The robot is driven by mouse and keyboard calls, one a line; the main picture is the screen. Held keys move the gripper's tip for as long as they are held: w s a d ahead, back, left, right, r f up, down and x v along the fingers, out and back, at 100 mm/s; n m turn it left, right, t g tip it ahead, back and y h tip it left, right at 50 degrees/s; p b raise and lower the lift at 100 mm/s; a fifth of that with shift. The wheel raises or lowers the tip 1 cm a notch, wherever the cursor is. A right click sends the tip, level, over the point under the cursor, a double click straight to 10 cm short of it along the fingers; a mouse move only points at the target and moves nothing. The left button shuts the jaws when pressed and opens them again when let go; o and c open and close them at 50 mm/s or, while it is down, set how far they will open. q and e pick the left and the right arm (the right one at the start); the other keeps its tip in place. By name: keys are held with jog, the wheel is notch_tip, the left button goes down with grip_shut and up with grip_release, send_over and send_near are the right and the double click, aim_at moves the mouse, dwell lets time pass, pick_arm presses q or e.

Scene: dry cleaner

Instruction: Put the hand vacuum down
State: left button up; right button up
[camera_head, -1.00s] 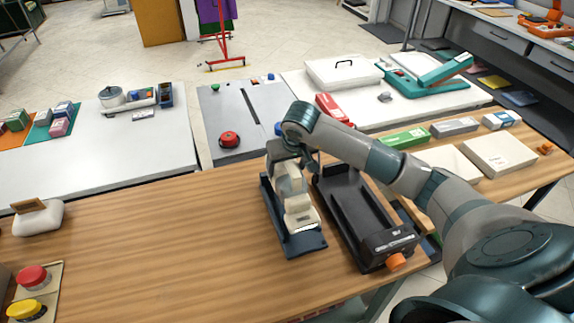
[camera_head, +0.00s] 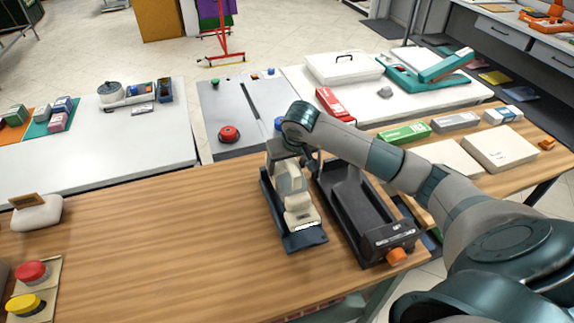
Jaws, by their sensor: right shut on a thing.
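The hand vacuum (camera_head: 297,205) is a cream and grey device near the right end of the wooden table. It lies lengthwise over a dark blue tray (camera_head: 306,240), apparently inside it. My right gripper (camera_head: 284,158) is shut on the far end of the vacuum, and the wrist partly hides the grip. A black cradle-like device (camera_head: 355,205) with an orange knob stands just right of the tray. My left gripper is not in view.
The wooden table (camera_head: 150,240) is clear to the left of the tray. A white block with a brown top (camera_head: 37,212) and red (camera_head: 32,272) and yellow (camera_head: 25,306) buttons are at the far left. Boxes (camera_head: 405,134) lie beyond my right arm.

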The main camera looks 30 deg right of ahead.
jog(key=o, duration=1.2)
jog(key=shift+f, duration=0.1)
jog(key=shift+r+p, duration=0.7)
jog(key=shift+p, duration=0.05)
jog(key=b+v, duration=0.3)
jog(key=v, duration=0.7)
jog(key=shift+s+r+b, duration=0.2)
jog(key=shift+r+b, duration=0.05)
jog(key=shift+b, duration=0.05)
jog(key=shift+s+a+r, duration=0.1)
jog(key=shift+s+r, duration=0.15)
jog(key=shift+r, duration=0.35)
